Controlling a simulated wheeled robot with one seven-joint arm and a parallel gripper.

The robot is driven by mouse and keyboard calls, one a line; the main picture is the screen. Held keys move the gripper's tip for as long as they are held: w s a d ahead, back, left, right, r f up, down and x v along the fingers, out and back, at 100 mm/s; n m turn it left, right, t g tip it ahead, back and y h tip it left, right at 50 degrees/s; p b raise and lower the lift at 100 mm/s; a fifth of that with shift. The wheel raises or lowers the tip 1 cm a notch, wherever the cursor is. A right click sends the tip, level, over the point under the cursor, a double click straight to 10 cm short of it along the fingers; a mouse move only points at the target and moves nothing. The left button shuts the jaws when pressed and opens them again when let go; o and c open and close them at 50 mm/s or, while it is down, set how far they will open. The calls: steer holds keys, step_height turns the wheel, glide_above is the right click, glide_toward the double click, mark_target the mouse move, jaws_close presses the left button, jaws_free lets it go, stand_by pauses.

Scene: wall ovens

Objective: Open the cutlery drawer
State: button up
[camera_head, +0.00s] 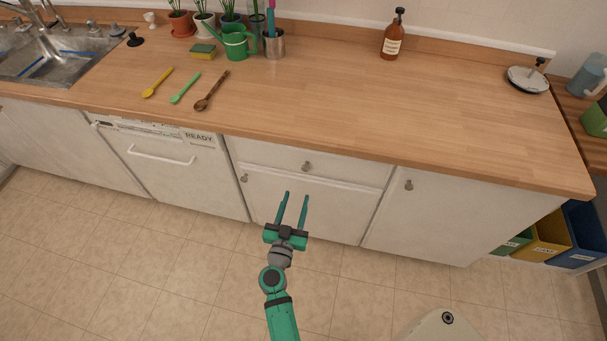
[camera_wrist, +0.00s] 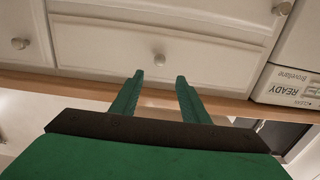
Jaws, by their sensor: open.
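The drawer (camera_head: 345,172) is a wide, shallow white front under the wooden counter, and it is closed. Its single round grey knob (camera_head: 306,166) is near the middle. In the wrist view the scene looks upside down; the drawer front (camera_wrist: 100,45) spans the picture and the knob (camera_wrist: 159,60) shows just beyond the fingertips, between their lines. My gripper (camera_head: 296,195) is open and empty, its two green fingers pointing toward the cabinets. The fingers also show in the wrist view (camera_wrist: 160,77), apart from the knob. The drawer's inside is hidden.
A cabinet door (camera_head: 300,205) with a knob (camera_head: 244,178) is below the drawer. A dishwasher (camera_head: 165,160) stands left and another cabinet door (camera_head: 430,215) right. The counter (camera_head: 300,110) overhangs the drawer and holds several utensils. The tiled floor in front is largely clear.

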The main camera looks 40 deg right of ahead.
mark_target(305, 170)
steer(key=x, duration=1.1)
steer(key=shift+d, duration=0.2)
jaws_close()
